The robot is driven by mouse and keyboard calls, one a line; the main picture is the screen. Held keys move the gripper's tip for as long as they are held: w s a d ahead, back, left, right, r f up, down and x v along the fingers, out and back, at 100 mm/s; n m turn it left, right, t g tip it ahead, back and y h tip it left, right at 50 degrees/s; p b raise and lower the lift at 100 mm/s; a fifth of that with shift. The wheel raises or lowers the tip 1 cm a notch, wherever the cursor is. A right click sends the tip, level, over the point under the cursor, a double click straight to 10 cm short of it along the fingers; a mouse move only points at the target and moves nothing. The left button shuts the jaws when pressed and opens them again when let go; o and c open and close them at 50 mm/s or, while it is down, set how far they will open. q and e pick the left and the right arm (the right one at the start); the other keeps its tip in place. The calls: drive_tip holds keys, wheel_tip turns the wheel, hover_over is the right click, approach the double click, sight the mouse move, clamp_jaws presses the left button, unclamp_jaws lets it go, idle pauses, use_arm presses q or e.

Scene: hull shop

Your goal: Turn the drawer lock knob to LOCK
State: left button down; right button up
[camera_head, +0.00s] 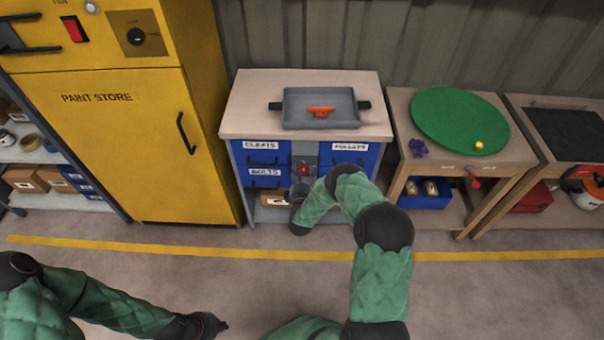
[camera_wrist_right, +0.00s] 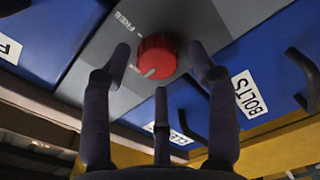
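The red drawer lock knob (camera_head: 305,170) sits on a grey panel between the blue drawers of the workbench. In the right wrist view the knob (camera_wrist_right: 156,56) has a pale pointer line toward its lower edge. The word FREE (camera_wrist_right: 125,19) is on the panel beside it; I cannot read LOCK there. My right gripper (camera_wrist_right: 162,70) is open, its fingers spread with the knob between and beyond the tips; contact cannot be told. In the head view the right gripper (camera_head: 299,190) is just below the knob. My left gripper (camera_head: 220,325) is low over the floor, its fingers unclear.
The bench top (camera_head: 250,115) carries a grey tray (camera_head: 345,97) with an orange-handled item. Drawer handles stick out beside the knob, near BOLTS (camera_wrist_right: 249,95). A yellow paint store cabinet (camera_head: 120,150) stands left, a table with a green disc (camera_head: 455,115) right. The floor in front is clear.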

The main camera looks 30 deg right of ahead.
drive_tip(key=shift+s, duration=0.15)
drive_tip(key=shift+s+a+f, duration=0.1)
drive_tip(key=shift+s+a, duration=0.05)
drive_tip(key=shift+s, duration=0.15)
drive_tip(key=v, duration=1.1)
drive_tip(key=shift+a, duration=0.1)
drive_tip(key=s+a+f+m+g+y+p, duration=0.2)
drive_tip(key=s+a+m+g+y, duration=0.1)
drive_tip(key=a+y, duration=0.3)
drive_tip(key=s+a+f+m+g+y+p, duration=0.2)
drive_tip(key=s+a+m+g+y+p, duration=0.15)
drive_tip(key=a, duration=0.35)
drive_tip(key=s+a+r+m+g+y+p, duration=0.1)
drive_tip(key=s+a+g, duration=0.3)
drive_tip(key=s, duration=0.5)
drive_tip(key=s+a+r+m+g+y+p, duration=0.1)
drive_tip(key=s+a+r+m+g, duration=0.3)
drive_tip(key=s, duration=0.4)
drive_tip(key=shift+s+a+y, duration=0.4)
drive_tip(key=shift+a+y, duration=0.1)
drive_tip(key=shift+y, duration=0.25)
